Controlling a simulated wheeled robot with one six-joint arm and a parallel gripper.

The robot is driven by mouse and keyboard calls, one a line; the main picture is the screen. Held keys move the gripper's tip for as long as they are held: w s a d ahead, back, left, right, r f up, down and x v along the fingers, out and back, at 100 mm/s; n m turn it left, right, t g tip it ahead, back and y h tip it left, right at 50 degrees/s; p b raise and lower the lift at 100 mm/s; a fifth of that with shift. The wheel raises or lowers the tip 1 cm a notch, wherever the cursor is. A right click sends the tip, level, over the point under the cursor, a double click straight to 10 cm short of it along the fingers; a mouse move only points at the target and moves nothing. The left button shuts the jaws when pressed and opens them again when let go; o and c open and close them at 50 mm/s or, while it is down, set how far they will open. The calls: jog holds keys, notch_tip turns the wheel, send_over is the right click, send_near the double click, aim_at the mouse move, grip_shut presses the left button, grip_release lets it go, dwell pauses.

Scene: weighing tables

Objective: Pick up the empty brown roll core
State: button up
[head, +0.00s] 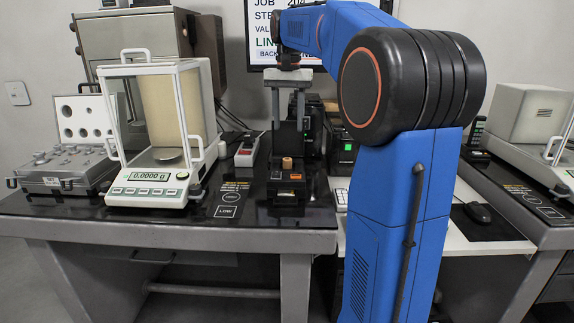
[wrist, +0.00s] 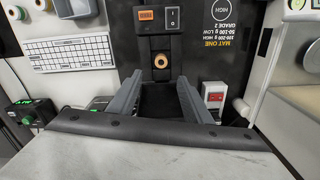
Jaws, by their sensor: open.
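The brown roll core (head: 287,163) is a small upright cylinder on a black device (head: 288,196) on the dark tabletop. In the wrist view the core (wrist: 161,61) shows from above as a tan ring with a dark hole, in the black device's recess. My gripper (head: 288,124) hangs above and behind the core in the head view, pointing down. In the wrist view my gripper (wrist: 157,82) has its two grey fingers wide apart with nothing between them. The core lies just beyond the fingertips, roughly centred between them, and is not touched.
A glass-sided balance (head: 148,190) reading 0.0000 g stands left, beside an open weight case (head: 62,180). A white keyboard (wrist: 72,53) shows in the wrist view.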

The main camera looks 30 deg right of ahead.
aim_at(287, 159)
jog(key=f, duration=1)
jog(key=shift+a+f, duration=0.2)
jog(key=shift+f, duration=0.1)
jog(key=c, duration=1.1)
